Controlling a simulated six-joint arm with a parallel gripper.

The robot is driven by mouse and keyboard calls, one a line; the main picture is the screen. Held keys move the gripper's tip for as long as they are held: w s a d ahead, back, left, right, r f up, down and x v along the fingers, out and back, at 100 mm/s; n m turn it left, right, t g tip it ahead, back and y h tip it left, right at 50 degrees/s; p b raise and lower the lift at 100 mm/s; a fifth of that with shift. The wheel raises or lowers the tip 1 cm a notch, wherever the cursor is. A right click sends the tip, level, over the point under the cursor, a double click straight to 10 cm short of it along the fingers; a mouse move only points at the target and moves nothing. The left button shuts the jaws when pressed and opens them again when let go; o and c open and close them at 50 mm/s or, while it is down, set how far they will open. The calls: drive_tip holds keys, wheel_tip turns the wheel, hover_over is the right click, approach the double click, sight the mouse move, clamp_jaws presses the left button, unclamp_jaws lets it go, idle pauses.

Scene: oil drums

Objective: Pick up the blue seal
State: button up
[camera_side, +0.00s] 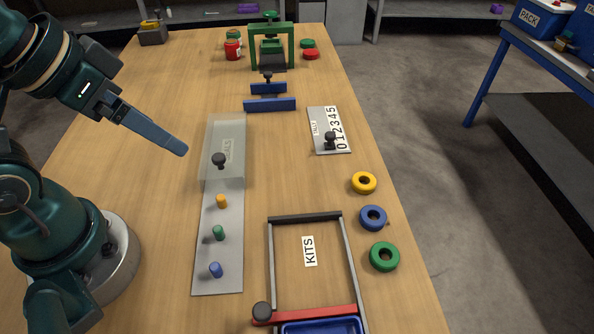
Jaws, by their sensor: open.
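My gripper (182,150) is at the upper left, held above the table, seen edge-on with its grey-blue fingers pointing down and right. It is open, and nothing shows between the fingers. A small blue peg-like piece (216,270) lies at the near end of a grey metal plate (220,287), in line with a green one (218,233) and an orange one (222,201). A blue ring (373,217) lies on the right side of the table, between a yellow ring (364,182) and a green ring (385,256). My gripper is apart from all of these.
A clear cover (231,130) with a black knob (219,160) lies over the plate's far end. A KITS frame (306,216) with a red bar and blue tray (320,326) is at the front. A numbered plate (338,113) and a green press (271,34) stand farther back.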

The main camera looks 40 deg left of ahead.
idle(0.4)
drive_tip(key=w+d+r+m+t+h, duration=0.1)
drive_tip(key=w+d+r+m+h, duration=0.1)
drive_tip(key=w+d+r+m, duration=0.35)
drive_tip(key=m+g+h, duration=0.3)
drive_tip(key=m, duration=0.5)
hover_over(367, 213)
drive_tip(key=w+a, duration=0.1)
drive_tip(key=a, duration=0.4)
wheel_tip(367, 213, down, 9)
drive_tip(key=d+f, duration=0.1)
drive_tip(key=f, duration=0.2)
drive_tip(key=d+f+g, duration=0.1)
drive_tip(key=d+f, duration=0.1)
drive_tip(key=f, duration=0.2)
drive_tip(key=s+d+f+g, duration=0.1)
drive_tip(key=f, duration=0.2)
drive_tip(key=shift+s+d+f+m+y, duration=0.1)
drive_tip(key=shift+d+f+m+y, duration=0.2)
drive_tip(key=shift+y, duration=0.1)
drive_tip(key=shift+d+f, duration=0.2)
drive_tip(key=shift+f, duration=0.4)
